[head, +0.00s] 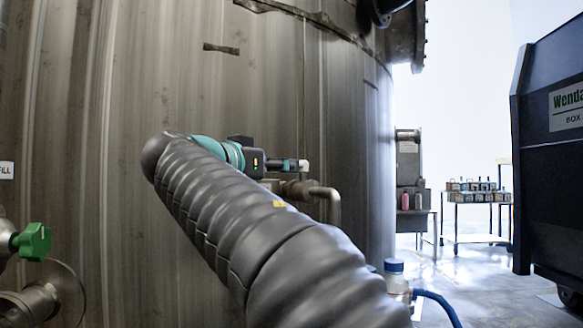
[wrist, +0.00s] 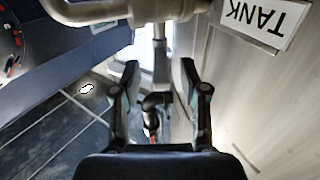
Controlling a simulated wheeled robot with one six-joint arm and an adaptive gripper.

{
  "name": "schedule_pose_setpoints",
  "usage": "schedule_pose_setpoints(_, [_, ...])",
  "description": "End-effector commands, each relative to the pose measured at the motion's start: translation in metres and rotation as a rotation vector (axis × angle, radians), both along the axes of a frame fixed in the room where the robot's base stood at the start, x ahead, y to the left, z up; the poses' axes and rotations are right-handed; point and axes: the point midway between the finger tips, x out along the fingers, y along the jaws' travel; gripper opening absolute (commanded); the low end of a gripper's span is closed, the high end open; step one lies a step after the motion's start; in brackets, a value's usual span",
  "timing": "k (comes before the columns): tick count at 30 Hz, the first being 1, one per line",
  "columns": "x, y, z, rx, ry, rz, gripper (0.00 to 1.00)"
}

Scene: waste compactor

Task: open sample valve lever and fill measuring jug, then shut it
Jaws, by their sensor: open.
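In the head view a metal pipe with a down-bent outlet (head: 327,194) comes off the big tank (head: 290,90). My gripper (head: 303,165) is just above this pipe, pointing right. In the wrist view my gripper (wrist: 159,75) is open, its two fingers apart. A dark fitting with a small red part (wrist: 155,112) shows between and beyond the fingers; I cannot tell whether it is the valve lever. The fingers do not visibly hold anything. My arm hides part of the pipe and valve in the head view. I cannot make out the measuring jug.
A green valve handle (head: 33,242) is at the left. A blue-capped bottle (head: 394,272) and a blue hose (head: 437,302) are low, right of my arm. A dark container (head: 545,190) stands at the right. A table (head: 480,197) stands behind; the floor between looks clear.

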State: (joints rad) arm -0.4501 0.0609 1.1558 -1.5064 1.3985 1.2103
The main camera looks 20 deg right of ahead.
Motion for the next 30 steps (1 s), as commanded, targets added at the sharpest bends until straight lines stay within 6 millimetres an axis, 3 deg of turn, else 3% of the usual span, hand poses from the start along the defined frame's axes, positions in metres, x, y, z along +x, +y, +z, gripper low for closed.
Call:
schedule_pose_setpoints(6, [-0.024,0.033,0.001,0.001,-0.001,0.005,0.44])
schedule_pose_setpoints(12, [-0.036,0.049,0.000,0.001,-0.001,0.003,0.44])
schedule_pose_setpoints(30, [-0.039,0.053,0.000,0.001,-0.001,0.001,0.44])
